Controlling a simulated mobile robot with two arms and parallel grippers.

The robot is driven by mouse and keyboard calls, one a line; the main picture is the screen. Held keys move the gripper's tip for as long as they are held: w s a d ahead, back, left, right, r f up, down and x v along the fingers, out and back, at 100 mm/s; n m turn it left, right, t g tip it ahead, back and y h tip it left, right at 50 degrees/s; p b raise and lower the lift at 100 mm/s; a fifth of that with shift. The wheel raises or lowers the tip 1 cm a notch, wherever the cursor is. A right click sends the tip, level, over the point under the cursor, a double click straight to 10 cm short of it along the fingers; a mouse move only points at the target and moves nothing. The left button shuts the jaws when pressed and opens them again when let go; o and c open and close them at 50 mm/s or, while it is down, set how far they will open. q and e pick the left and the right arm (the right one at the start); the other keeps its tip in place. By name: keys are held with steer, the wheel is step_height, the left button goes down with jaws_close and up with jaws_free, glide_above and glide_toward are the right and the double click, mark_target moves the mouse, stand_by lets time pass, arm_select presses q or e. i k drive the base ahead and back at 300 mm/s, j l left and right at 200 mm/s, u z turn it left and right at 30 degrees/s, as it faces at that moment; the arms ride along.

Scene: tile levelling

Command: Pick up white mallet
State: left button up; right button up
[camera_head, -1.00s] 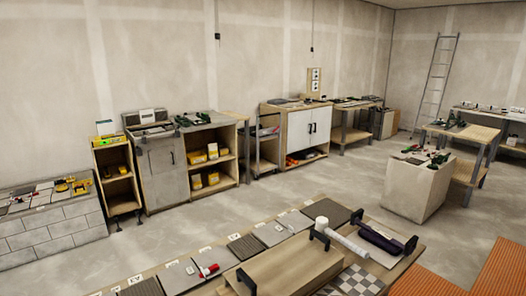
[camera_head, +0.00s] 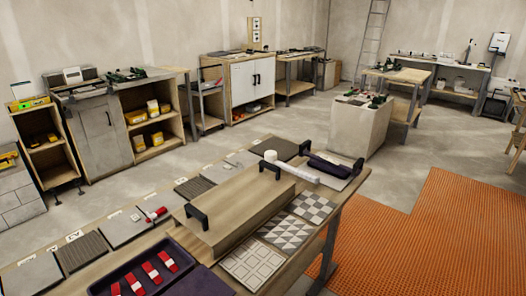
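The white mallet (camera_head: 290,168) lies on the long wooden table (camera_head: 299,262) in the lower middle of the head view. Its round head (camera_head: 270,156) is at the left end and its pale handle runs right and slightly toward me. It lies just behind a wooden box-like board with black handles (camera_head: 238,204), which may hide part of it. A dark roller-like tool with black end brackets (camera_head: 328,165) lies right of it. Neither of my grippers shows in the view.
Sample tiles (camera_head: 113,228) and a dark tray with red-and-white pieces (camera_head: 150,270) lie on the table. An orange mat (camera_head: 440,235) covers the floor on the right. A grey block stand (camera_head: 358,125) stands behind the table, with open floor to its left.

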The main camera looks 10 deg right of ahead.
mark_target(271, 156)
steer(key=u, duration=0.4)
steer(key=i+l+u, duration=0.15)
steer(key=l+u, duration=0.25)
steer(key=l, duration=0.25)
steer(key=i+l+u, duration=0.1)
steer(key=l+u, duration=0.25)
steer(key=l, duration=0.25)
